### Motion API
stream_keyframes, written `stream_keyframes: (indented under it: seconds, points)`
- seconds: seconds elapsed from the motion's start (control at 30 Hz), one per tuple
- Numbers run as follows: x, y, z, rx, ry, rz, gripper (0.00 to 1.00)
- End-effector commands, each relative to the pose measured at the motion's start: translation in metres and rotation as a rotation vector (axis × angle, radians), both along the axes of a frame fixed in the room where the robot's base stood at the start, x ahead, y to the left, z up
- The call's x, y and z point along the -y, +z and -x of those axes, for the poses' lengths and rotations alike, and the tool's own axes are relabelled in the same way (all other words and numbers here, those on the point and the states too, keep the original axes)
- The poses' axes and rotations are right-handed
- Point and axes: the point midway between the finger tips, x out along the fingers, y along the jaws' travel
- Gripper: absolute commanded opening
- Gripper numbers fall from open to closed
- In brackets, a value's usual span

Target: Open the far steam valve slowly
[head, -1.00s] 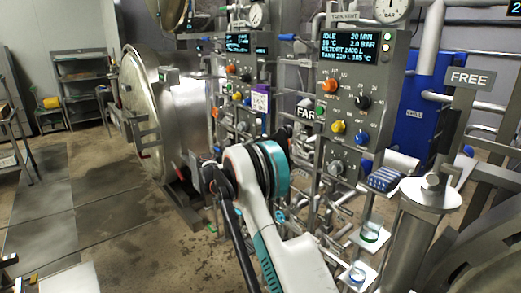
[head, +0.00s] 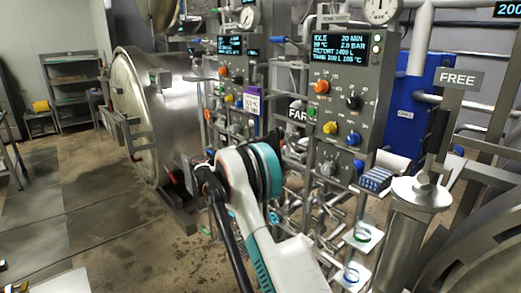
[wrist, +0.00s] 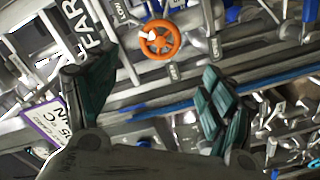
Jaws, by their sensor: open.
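An orange spoked handwheel (wrist: 160,40) on a pipe shows near the top of the wrist view, close to the FAR sign (wrist: 88,22). Its small label is not readable, so I cannot tell for sure that it is the far steam valve. My gripper (wrist: 160,68) is open and empty, with dark green finger pads to the left and right. The wheel appears beyond the fingertips, between them in the picture, and nothing touches it. In the head view the FAR sign (head: 297,114) stands behind my arm; my arm hides the fingers and the wheel.
A round steel retort (head: 150,110) is at left. A metal cylinder (head: 412,230) and the FREE sign (head: 458,79) are at right. Floor at lower left is open.

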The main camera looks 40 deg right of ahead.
Motion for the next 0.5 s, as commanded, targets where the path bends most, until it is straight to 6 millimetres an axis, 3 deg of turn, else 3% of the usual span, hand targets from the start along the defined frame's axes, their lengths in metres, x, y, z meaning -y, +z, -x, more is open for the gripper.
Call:
stream_keyframes:
  seconds: [0.5]
  points:
    - [-0.0060,-0.0052,0.0069,0.883,-0.001,-0.070,0.76]
